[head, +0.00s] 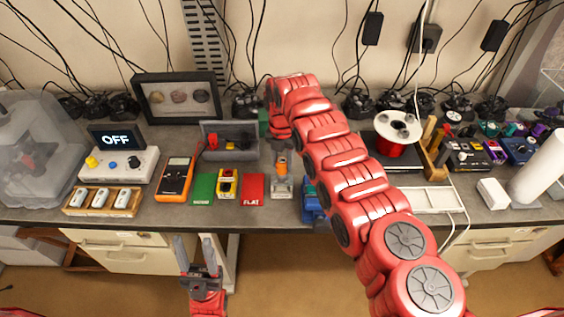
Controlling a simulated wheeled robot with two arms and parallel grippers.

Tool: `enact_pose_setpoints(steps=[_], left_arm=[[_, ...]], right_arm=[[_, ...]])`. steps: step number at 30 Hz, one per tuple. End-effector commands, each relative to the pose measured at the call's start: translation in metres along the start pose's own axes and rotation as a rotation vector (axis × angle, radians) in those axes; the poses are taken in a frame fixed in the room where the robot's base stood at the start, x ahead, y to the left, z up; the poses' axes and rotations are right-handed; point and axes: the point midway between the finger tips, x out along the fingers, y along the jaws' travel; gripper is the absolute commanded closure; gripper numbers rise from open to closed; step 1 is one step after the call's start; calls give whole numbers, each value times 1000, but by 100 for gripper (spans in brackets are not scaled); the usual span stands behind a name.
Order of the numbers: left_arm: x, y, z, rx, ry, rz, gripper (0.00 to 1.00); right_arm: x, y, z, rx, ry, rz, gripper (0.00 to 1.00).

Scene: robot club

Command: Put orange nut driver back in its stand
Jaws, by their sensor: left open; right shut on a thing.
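My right arm reaches up and left across the bench, then bends down, and its gripper (282,182) is low over the bench just right of the red FLAT card. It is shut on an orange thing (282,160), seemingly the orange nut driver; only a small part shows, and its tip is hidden. My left gripper (197,262) is open and empty, in front of the bench edge, its fingers pointing up. A blue object (311,208) stands right of my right gripper, partly covered by my arm. I cannot tell whether it is the stand.
The red card (252,187), a yellow block (226,186), a green card (203,188) and an orange multimeter (175,179) lie left of my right gripper. A grey box (212,154) stands behind them.

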Motion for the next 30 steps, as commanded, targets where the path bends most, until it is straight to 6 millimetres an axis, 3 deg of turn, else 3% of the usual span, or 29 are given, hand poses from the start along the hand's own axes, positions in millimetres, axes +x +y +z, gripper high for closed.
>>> enact_pose_setpoints(steps=[30], left_arm=[[-16,1,3,0,0,0,50]], right_arm=[[2,1,0,-5,0,1,100]])
